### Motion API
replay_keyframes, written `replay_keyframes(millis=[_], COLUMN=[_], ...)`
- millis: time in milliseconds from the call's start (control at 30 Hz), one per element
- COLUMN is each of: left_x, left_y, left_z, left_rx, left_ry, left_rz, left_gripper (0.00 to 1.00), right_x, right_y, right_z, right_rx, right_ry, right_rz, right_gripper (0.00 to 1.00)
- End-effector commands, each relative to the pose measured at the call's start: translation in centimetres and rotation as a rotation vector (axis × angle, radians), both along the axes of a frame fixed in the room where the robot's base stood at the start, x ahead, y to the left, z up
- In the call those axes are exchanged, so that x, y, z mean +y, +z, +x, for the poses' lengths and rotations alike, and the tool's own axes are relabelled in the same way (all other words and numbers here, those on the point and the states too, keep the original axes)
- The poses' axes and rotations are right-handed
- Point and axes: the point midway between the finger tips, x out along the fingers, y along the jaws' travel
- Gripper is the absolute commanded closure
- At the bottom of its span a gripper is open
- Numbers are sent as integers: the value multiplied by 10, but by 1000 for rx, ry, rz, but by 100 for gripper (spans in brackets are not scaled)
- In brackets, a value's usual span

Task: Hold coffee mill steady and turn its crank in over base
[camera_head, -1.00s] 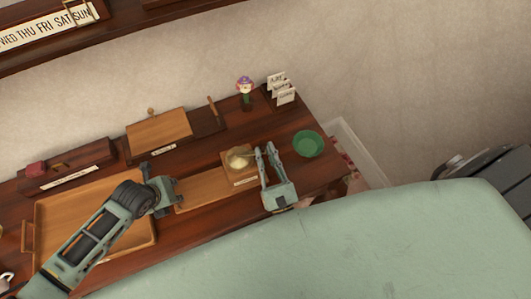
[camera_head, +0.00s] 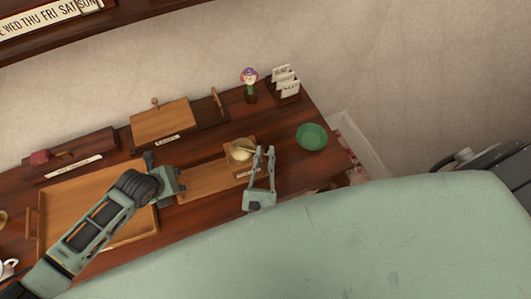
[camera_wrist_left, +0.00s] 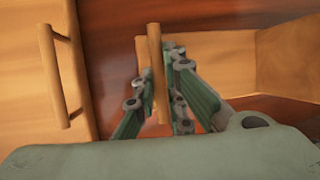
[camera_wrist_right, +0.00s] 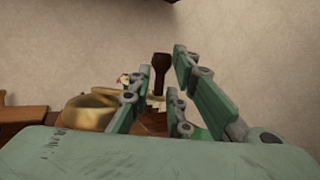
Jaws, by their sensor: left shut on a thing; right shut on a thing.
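The coffee mill (camera_head: 238,163) is a small wooden box with a pale brass dome, on the worktop between my grippers. Its dome also shows in the right wrist view (camera_wrist_right: 92,110). My right gripper (camera_head: 264,150) is just right of the mill, its fingers around a dark brown knob (camera_wrist_right: 161,68), apparently the crank's handle. The contact is hard to see. My left gripper (camera_head: 164,172) is left of the mill, at the near-left end of a wooden board. In the left wrist view it is shut on an upright wooden bar (camera_wrist_left: 155,65). The crank arm is partly hidden.
A large wooden tray (camera_head: 60,203) lies left, partly under my left arm. A green bowl (camera_head: 311,137) stands right of my right gripper. A flower in a vase (camera_head: 249,82), a card holder (camera_head: 287,88) and a lidded box (camera_head: 160,122) stand along the wall.

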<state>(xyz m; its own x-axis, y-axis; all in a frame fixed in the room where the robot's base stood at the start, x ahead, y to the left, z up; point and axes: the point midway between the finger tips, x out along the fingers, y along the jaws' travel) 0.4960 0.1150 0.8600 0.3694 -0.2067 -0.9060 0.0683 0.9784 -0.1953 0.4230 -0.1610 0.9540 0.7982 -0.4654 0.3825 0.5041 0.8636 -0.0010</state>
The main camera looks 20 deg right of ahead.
Motion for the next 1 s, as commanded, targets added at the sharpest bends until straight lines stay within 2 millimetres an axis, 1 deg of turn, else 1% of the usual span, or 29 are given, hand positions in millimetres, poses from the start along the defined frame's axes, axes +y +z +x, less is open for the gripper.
replay_keyframes(millis=[67,100,200,500,667,867,1000], left_x=[4,4,4,2,2,1,1], left_y=[-1,-1,-1,-1,-1,-1,-1], left_z=[1,1,1,1,0,0,0], left_rx=[0,0,0,1,2,2,2], left_ry=[9,9,9,6,5,5,4], left_rz=[5,5,5,3,2,1,0], left_gripper=[100,100,100,100,100,100,100], right_x=[-2,-2,-2,-1,-1,-1,-1], right_y=[-1,-1,-1,0,5,24,42], right_z=[-2,-2,-1,0,-1,-1,-1], right_rx=[2,2,1,0,-2,-4,-3], right_ry=[-4,-3,-3,1,1,1,1], right_rz=[-1,-1,0,0,1,3,3], right_gripper=[100,79,71,71,71,71,71])
